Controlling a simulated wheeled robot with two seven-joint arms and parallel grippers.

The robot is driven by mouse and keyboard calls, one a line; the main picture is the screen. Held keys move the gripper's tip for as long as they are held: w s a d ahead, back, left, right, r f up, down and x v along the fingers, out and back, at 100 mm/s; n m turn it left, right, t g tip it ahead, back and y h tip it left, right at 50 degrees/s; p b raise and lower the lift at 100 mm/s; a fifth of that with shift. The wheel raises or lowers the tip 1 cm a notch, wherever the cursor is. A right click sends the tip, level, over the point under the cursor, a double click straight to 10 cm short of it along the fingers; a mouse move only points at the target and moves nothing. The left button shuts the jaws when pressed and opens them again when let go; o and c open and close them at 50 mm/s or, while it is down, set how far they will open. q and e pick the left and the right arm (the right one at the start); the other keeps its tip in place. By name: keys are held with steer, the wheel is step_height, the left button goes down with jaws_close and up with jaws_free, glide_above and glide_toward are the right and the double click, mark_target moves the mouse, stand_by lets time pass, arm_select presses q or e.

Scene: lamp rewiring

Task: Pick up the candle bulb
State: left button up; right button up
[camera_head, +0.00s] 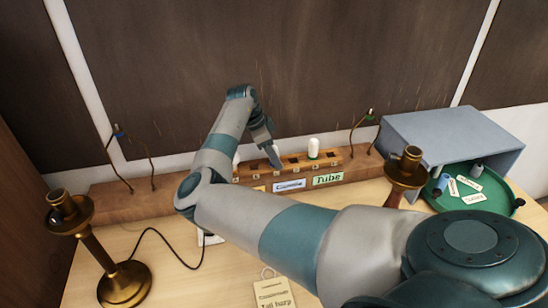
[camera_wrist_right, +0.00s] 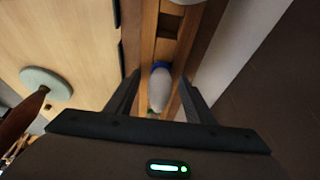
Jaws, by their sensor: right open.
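A white, tapered bulb with a blue collar (camera_wrist_right: 160,90) stands in the slotted wooden rack in the right wrist view. It looks like the candle bulb. My right gripper (camera_head: 273,157) is open above the wooden rack (camera_head: 130,199) in the head view. In the wrist view its two fingers lie on either side of the bulb, with no clear contact. In the head view a white bulb (camera_head: 236,159) is partly hidden behind my arm. Another white bulb with a green collar (camera_head: 314,148) stands above the "Tube" label. My left gripper is out of view.
A brass lamp base (camera_head: 124,285) stands at the left and another (camera_head: 405,165) at the right. A green tray (camera_head: 508,208) with labelled pieces sits by a grey-blue box (camera_head: 455,125). Wire harps (camera_head: 132,153) rise at the rack's ends. A paper tag (camera_head: 272,294) lies in front.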

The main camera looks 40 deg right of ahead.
steer(key=c, duration=1.1)
steer(key=shift+r, duration=0.15)
steer(key=shift+r+b, duration=0.45)
steer(key=shift+r, duration=0.05)
step_height(320, 180, up, 17)
steer(key=b, duration=0.6)
steer(key=shift+f, duration=0.1)
